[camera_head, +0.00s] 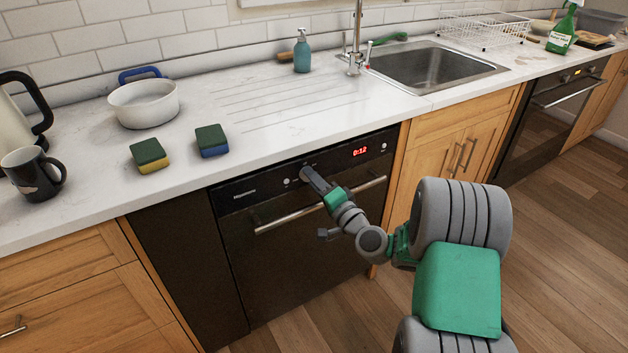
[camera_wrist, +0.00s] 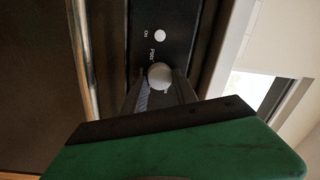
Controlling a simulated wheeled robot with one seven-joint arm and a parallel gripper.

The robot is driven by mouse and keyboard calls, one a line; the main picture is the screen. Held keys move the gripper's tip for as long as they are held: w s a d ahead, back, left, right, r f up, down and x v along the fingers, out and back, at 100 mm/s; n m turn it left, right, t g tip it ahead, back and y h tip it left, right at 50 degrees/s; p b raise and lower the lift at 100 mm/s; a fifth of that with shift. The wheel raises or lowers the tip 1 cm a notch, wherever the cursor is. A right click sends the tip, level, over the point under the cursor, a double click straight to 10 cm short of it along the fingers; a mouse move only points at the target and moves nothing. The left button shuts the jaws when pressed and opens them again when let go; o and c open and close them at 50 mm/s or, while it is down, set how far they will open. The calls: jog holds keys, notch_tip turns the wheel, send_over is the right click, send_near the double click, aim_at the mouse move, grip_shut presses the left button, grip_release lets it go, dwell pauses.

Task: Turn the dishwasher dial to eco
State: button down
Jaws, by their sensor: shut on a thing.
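The black dishwasher (camera_head: 300,228) stands under the counter, with its control panel (camera_head: 240,187) along its top edge. My gripper (camera_head: 306,173) reaches the middle of this panel and hides the dial in the head view. In the wrist view the round grey dial (camera_wrist: 160,75) sits between my two fingers (camera_wrist: 160,88), which are shut on its sides. A white round button (camera_wrist: 160,36) marked "On" is farther along the panel. I cannot make out an eco label or the dial's pointer.
The dishwasher's handle bar (camera_head: 285,218) runs just below the panel, close under my gripper. A red display (camera_head: 360,152) is to the right. The counter edge is just above; two sponges (camera_head: 150,154) (camera_head: 212,140) lie on the counter.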

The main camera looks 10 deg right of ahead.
jog(key=c, duration=1)
grip_release()
jog(key=shift+o, duration=0.2)
jog(key=v, duration=0.7)
jog(key=shift+s, duration=0.35)
jog(key=shift+d, duration=0.15)
